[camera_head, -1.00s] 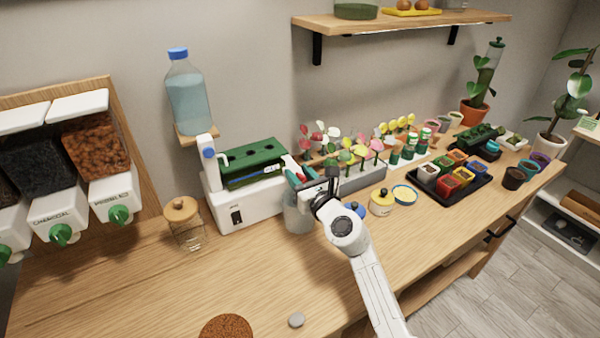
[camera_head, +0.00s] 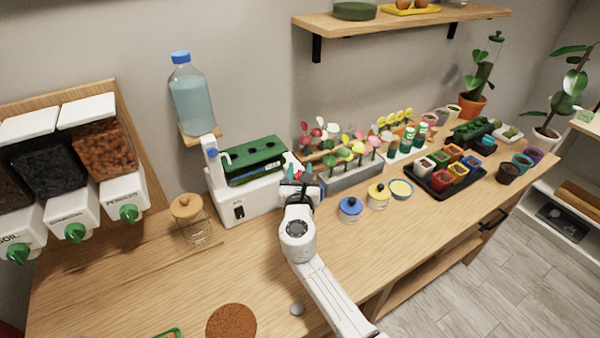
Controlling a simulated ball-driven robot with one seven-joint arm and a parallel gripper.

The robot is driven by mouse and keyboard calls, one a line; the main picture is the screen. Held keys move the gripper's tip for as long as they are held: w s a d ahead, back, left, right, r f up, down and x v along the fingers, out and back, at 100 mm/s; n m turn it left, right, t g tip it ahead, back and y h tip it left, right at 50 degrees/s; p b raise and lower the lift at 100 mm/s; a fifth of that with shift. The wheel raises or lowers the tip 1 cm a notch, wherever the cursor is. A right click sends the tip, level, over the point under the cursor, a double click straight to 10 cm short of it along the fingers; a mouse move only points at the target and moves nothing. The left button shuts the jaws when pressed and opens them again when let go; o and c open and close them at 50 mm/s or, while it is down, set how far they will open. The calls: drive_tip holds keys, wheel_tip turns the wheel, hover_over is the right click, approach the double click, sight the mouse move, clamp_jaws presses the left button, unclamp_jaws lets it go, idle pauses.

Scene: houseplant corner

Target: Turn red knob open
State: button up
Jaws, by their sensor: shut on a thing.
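The white machine (camera_head: 245,205) stands against the wall, with a green and black tray on top. A small red part (camera_head: 294,173), which looks like the red knob, shows at the machine's right end, just beyond my gripper. My gripper (camera_head: 299,186) is at that end, shut on what appears to be this knob. My wrist and fingers hide most of the knob, so I cannot tell how far it is turned.
A water bottle (camera_head: 192,100) stands on a small wall shelf behind the machine. A blue jar (camera_head: 350,209) and a yellow jar (camera_head: 378,196) stand right of my arm, near the flower planter (camera_head: 352,181). The front worktop is mostly clear.

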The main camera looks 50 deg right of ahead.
drive_tip(key=m+g+h, duration=0.1)
drive_tip(key=m+g+h+b, duration=0.1)
drive_tip(key=g, duration=0.1)
drive_tip(key=shift+w+a+f+m, duration=0.1)
drive_tip(key=shift+w+f+m, duration=0.05)
drive_tip(key=shift+m, duration=0.15)
drive_tip(key=m+g+h+b, duration=0.1)
drive_tip(key=g, duration=0.1)
drive_tip(key=m+g+h+b, duration=0.1)
drive_tip(key=m+g, duration=0.1)
drive_tip(key=g, duration=0.1)
drive_tip(key=shift+f+m+b, duration=0.2)
drive_tip(key=shift+m+b, duration=0.1)
drive_tip(key=m+g+b, duration=0.1)
drive_tip(key=g, duration=0.1)
drive_tip(key=m+g+b, duration=0.2)
drive_tip(key=g, duration=0.1)
drive_tip(key=shift+f+h, duration=0.1)
drive_tip(key=shift+h, duration=0.3)
drive_tip(key=m+g+b, duration=0.2)
drive_tip(key=g+b, duration=0.1)
drive_tip(key=shift+s+g+y, duration=0.2)
drive_tip(key=shift+g+y, duration=0.1)
drive_tip(key=shift+g, duration=0.1)
drive_tip(key=shift+m+g, duration=0.3)
drive_tip(key=o, duration=0.7)
drive_tip(key=shift+o, duration=1.1)
drive_tip(key=shift+r, duration=0.25)
